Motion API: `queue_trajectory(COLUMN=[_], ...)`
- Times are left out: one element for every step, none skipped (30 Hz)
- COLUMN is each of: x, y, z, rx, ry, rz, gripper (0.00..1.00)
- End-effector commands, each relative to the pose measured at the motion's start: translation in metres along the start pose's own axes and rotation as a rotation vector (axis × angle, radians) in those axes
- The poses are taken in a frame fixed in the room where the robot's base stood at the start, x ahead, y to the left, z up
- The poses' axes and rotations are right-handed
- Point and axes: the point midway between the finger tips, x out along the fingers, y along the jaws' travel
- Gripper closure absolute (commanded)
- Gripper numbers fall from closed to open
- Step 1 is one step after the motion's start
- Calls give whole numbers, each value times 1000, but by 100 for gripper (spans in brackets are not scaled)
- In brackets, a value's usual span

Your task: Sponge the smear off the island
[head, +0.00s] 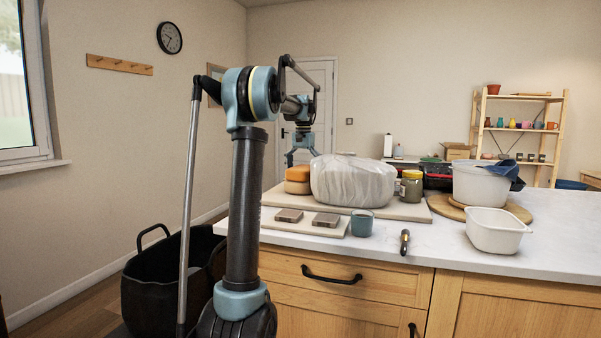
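A rounded orange block that looks like a sponge (298,173) sits on a paler tan one at the left end of the pale board, beside a plastic-wrapped lump. My gripper (302,161) is above and around the top of this orange block as seen from here, with its fingers spread and pointing down. Whether the fingers touch the block cannot be told. The island (395,245) has a white top over wooden drawers. I see no smear on the part of the top in view; the wrapped lump and other things hide much of the far side.
The wrapped lump (352,182) stands right of my gripper, with a yellow-lidded jar (411,188) beyond. Two brown blocks, a teal cup (362,223), a dark-handled tool (404,243) and a white tub (495,232) line the front. A white bucket (480,186) stands behind. A black basket (160,290) is on the floor.

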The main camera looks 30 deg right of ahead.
Motion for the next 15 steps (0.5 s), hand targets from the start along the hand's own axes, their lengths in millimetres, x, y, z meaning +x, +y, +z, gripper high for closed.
queue_trajectory(x=[0,0,0,0,-1,-2,-3,-5,-8,-12,-16,-21,-27,-32,-39], y=[0,0,0,0,0,0,0,0,0,0,0,0,0,0,0], z=[0,0,0,0,0,0,0,0,0,0,0,0,0,0,0], rx=[0,0,0,0,0,0,0,0,0,0,0,0,0,0,0], ry=[0,0,0,0,0,0,0,0,0,0,0,0,0,0,0], rz=[0,0,0,0,0,0,0,0,0,0,0,0,0,0,0], gripper=[4,4,4,4,4,4,4,4,4,4,4,4,4,4,4])
